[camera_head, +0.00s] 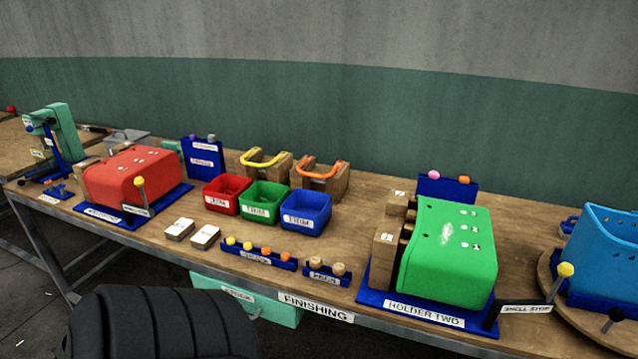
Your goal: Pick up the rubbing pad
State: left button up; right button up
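Two small pale blocks lie side by side on the wooden bench, left of centre: a left block (180,229) and a right block (205,237). Each has a white top with small dark print that I cannot read. They look like pads, but I cannot tell which is the rubbing pad. Both lie flat and apart, with nothing on top of them. Neither of my grippers is in view.
A red moulding (133,174) is to their left; red (225,194), green (263,202) and blue (306,212) bins stand behind. A blue rack (258,254) with coloured knobs is to their right. Farther right are a green moulding (448,251) and a blue basket (605,247).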

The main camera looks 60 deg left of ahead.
aim_at(177, 233)
jog(key=u, duration=2.65)
